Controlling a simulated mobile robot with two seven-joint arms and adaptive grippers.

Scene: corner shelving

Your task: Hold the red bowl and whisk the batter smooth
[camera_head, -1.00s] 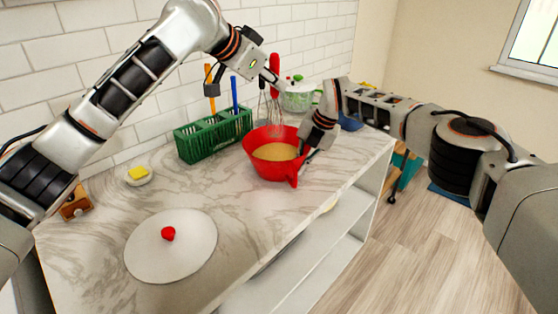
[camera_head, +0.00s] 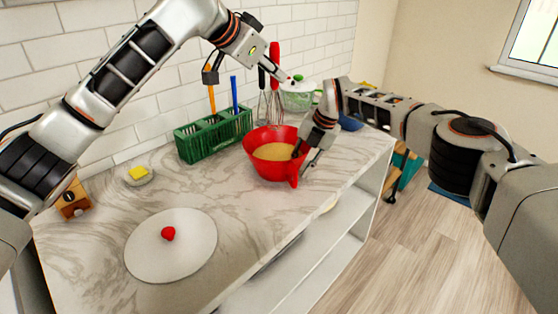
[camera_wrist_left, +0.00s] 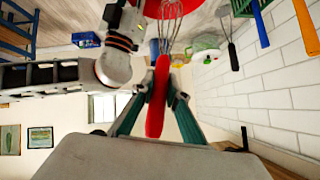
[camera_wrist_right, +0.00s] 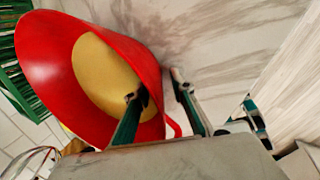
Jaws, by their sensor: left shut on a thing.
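The red bowl (camera_head: 272,172) stands upright on the marble counter, holding tan batter (camera_head: 274,152). My left gripper (camera_head: 281,75) is shut on the red handle of a whisk (camera_head: 275,58), whose wires hang behind the bowl, apart from the batter. The handle is also between the fingers in the left wrist view (camera_wrist_left: 158,98). My right gripper (camera_head: 306,156) straddles the bowl's right rim, one finger inside over the batter and one outside. In the right wrist view its fingers (camera_wrist_right: 155,88) are apart, with a gap between outer finger and bowl wall (camera_wrist_right: 150,62).
A green rack (camera_head: 213,135) with upright utensils stands left of the bowl. A white lid (camera_head: 170,255) with red knob lies at front left. The counter's middle is clear.

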